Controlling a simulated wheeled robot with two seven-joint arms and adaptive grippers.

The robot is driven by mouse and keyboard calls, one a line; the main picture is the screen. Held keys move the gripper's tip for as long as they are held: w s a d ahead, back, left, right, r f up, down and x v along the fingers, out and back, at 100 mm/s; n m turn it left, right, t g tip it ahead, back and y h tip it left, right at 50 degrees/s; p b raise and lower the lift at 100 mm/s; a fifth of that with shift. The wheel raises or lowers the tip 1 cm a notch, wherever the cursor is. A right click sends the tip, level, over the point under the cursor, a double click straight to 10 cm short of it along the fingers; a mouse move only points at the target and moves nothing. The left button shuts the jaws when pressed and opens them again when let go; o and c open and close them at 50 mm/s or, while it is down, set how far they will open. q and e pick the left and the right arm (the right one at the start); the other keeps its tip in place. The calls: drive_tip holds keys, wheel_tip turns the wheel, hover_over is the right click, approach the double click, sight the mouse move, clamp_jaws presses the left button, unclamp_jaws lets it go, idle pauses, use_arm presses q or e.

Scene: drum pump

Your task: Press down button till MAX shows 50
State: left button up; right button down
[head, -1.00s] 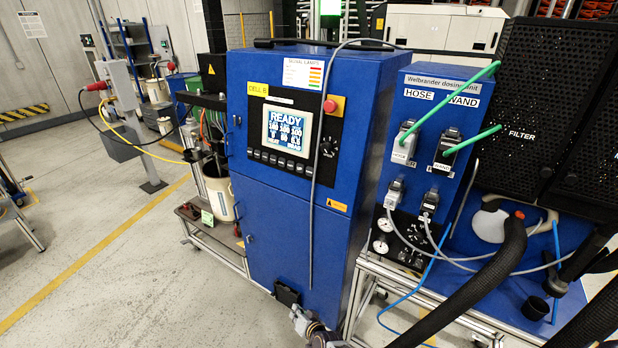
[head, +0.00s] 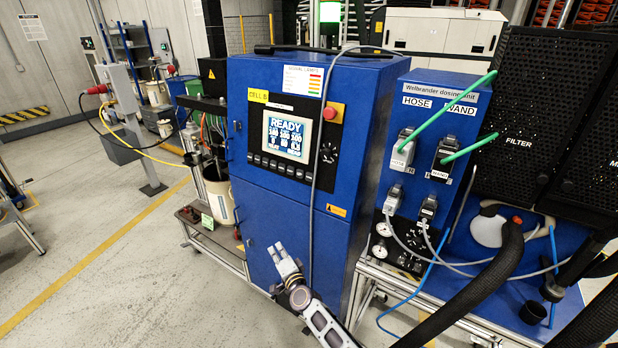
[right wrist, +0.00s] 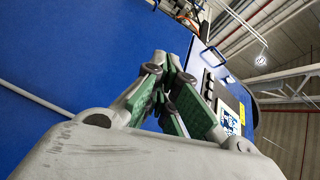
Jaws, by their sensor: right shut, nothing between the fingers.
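The blue cabinet (head: 290,225) stands in the middle of the head view. Its lit screen (head: 285,136) reads READY, with rows of figures below that are too small to read surely. A row of dark buttons (head: 282,167) runs under the screen; their labels cannot be read. My right gripper (head: 283,254) is shut and empty, in front of the cabinet's lower door, well below the buttons. In the right wrist view its green-padded fingers (right wrist: 165,75) are together, with the screen (right wrist: 228,118) small and tilted beyond them at right. My left gripper is not in view.
A red emergency stop (head: 330,112) and a dark knob (head: 328,152) sit right of the screen. A grey cable (head: 316,200) hangs down the cabinet front. The dosing unit (head: 440,125) with hoses stands at right. Open floor (head: 90,240) lies at left.

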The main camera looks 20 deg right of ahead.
sight(310, 177)
drive_tip(key=d+r+m+t+h, duration=0.1)
drive_tip(key=d+r+m+h, duration=0.1)
drive_tip(key=r+m, duration=0.8)
drive_tip(key=d+r+m+t+h+p, duration=0.1)
drive_tip(key=d+r+m+h, duration=0.2)
drive_tip(key=r+m, duration=0.7)
drive_tip(key=shift+w+r+m+h, duration=0.35)
drive_tip(key=shift+r+h, duration=0.35)
drive_tip(key=shift+r, duration=2)
drive_tip(key=shift+d, duration=0.15)
drive_tip(key=shift+w+d+f+b, duration=0.2)
drive_tip(key=shift+w+d+f, duration=0.05)
drive_tip(key=shift+w+d, duration=0.75)
drive_tip(key=shift+w+d+f+b, duration=0.3)
drive_tip(key=shift+w+d, duration=0.5)
drive_tip(key=shift+d, duration=0.45)
drive_tip(key=shift+w+d+f+b, duration=0.15)
drive_tip(key=shift+w+d+f, duration=0.1)
drive_tip(key=shift+w+d, duration=0.75)
drive_tip(key=shift+w+d+f, duration=0.15)
drive_tip(key=shift+w+d, duration=0.25)
drive_tip(key=shift+d, duration=0.35)
drive_tip(key=shift+s+a, duration=0.1)
drive_tip(key=shift+s+a+p, duration=0.45)
drive_tip(key=shift+a+p, duration=0.05)
drive_tip(key=shift+a, duration=0.05)
